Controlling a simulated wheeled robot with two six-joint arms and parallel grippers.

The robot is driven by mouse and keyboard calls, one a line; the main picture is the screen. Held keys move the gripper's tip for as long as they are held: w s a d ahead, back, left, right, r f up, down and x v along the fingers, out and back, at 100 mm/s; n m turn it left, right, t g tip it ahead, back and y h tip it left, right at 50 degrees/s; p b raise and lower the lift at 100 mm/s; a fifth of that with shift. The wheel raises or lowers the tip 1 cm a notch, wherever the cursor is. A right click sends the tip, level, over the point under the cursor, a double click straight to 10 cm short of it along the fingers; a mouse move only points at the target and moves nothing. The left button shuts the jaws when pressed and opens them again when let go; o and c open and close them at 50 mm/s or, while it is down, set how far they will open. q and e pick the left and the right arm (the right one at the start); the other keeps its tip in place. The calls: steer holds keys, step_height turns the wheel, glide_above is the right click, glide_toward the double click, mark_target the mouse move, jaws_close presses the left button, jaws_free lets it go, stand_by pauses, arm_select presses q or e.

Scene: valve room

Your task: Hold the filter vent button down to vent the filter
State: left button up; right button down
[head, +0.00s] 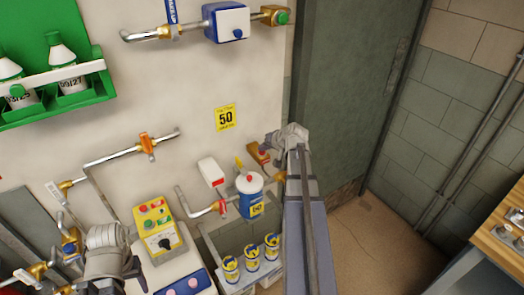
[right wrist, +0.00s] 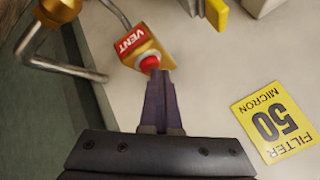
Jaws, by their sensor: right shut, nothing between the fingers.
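The filter vent is a brass block with a red VENT label (right wrist: 130,42) and a round red button (right wrist: 149,64) in the right wrist view. In the head view the brass vent (head: 258,153) sits above the blue filter housing (head: 251,205), partly beside my gripper. My right gripper (right wrist: 158,74) is shut and empty, its fingertips at the red button. They appear to touch it; how far it is pressed I cannot tell. In the head view my right gripper (head: 270,143) is small and partly hidden. My left gripper (head: 132,272) is at the lower left, away from the vent.
A yellow FILTER 50 MICRON sign (head: 225,118) is on the wall above. A bent metal pipe (right wrist: 62,68) runs beside the vent. A control box with coloured buttons (head: 160,228) stands lower left. Yellow-and-blue cans (head: 252,258) stand below the filter. Floor at right is clear.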

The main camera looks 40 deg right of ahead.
mark_target(263, 153)
steer(key=shift+r, duration=0.1)
stand_by(0.3)
steer(key=shift+r+p, duration=0.9)
steer(key=shift+p, duration=0.05)
step_height(263, 153, up, 5)
steer(key=p, duration=0.5)
